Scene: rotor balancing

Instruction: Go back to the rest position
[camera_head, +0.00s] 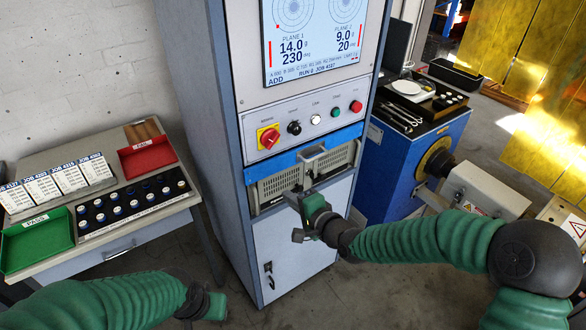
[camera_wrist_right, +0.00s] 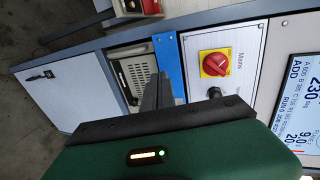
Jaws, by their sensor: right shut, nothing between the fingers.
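My right gripper (camera_head: 291,198) is in front of the tall grey and blue cabinet (camera_head: 195,110), just below the vented panels. Its fingers are together with nothing between them.
The left table holds a green PASS tray (camera_head: 36,241), a red FAIL tray (camera_head: 147,157), job cards (camera_head: 68,177) and a rack of dark pieces (camera_head: 130,207). The cabinet's screen (camera_head: 315,35) is lit. A blue bench (camera_head: 395,170) with tools and a machine (camera_head: 487,190) stand right.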

